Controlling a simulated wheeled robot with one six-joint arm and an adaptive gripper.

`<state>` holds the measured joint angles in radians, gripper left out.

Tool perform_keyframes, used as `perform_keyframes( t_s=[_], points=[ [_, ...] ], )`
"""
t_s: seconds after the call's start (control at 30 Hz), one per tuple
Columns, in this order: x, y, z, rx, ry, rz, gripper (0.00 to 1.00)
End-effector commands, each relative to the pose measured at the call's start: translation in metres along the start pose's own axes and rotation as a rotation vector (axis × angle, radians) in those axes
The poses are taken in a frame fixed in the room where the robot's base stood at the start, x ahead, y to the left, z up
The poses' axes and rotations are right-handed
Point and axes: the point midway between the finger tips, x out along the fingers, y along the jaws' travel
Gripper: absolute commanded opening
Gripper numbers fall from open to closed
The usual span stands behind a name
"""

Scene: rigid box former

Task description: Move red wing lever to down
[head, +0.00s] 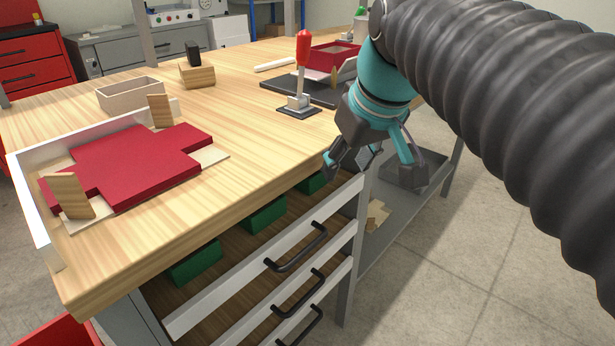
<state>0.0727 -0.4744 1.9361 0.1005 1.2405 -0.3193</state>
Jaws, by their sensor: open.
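The red wing lever (303,55) has a red grip on a thin metal shaft and stands upright on a small dark base plate (299,109) on the workbench. My gripper (368,168) is teal and dark grey. It is open and empty, pointing down by the front edge of the bench, right of and nearer than the lever. It is apart from the lever. My arm hides part of the bench's right end.
A red cross-shaped sheet (135,160) lies in a white-edged frame at left. A dark plate with a red box (330,57) is behind the lever.

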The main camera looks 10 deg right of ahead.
Motion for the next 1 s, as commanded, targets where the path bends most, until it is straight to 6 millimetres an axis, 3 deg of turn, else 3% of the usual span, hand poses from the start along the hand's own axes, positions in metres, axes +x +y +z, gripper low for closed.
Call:
perform_keyframes(
  t_s=[0.6, 1.0],
  points=[
    [0.063, -0.015, 0.076, 0.123, 0.016, 0.04, 0.5],
    [0.074, -0.017, 0.088, 0.142, 0.02, 0.047, 0.5]
  ],
)
